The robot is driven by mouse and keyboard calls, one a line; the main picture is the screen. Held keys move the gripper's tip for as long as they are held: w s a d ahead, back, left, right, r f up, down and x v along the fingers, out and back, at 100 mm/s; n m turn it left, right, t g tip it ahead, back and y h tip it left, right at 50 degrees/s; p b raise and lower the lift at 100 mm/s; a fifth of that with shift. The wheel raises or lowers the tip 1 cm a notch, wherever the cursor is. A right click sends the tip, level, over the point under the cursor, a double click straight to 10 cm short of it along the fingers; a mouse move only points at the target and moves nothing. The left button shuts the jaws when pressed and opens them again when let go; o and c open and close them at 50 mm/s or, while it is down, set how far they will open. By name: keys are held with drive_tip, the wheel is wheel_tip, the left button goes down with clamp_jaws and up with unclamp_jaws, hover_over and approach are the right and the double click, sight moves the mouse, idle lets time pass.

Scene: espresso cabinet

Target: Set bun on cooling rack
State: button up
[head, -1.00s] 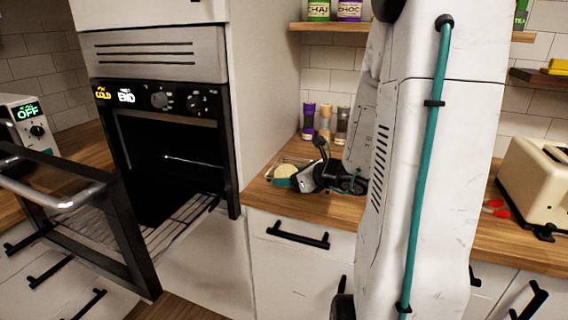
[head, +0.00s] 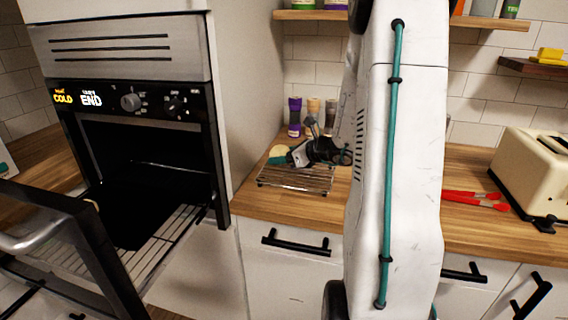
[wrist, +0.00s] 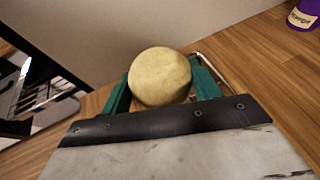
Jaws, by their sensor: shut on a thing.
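The bun (wrist: 160,77) is round and pale tan, held between the two teal fingers of my gripper (wrist: 162,92) in the wrist view. In the head view my gripper (head: 284,158) is shut on the bun (head: 279,151), over the back left part of the cooling rack (head: 300,179). The rack is a wire grid on the wooden counter. In the wrist view only a bit of the rack's wire (wrist: 200,58) shows behind the fingers. I cannot tell whether the bun touches the rack.
The oven (head: 140,150) stands at left with its door (head: 60,235) open. Grinder-like bottles (head: 304,112) stand behind the rack by the wall. Red tongs (head: 474,199) and a cream toaster (head: 535,175) are on the counter at right.

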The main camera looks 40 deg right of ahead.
sight(284, 171)
drive_tip(key=f, duration=0.3)
drive_tip(key=shift+w+d+f, duration=0.2)
drive_tip(key=shift+w+f, duration=0.05)
drive_tip(key=shift+f, duration=0.05)
drive_tip(key=shift+d, duration=0.15)
drive_tip(key=shift+s+f, duration=0.1)
drive_tip(key=o, duration=1)
drive_tip(key=shift+f, duration=0.1)
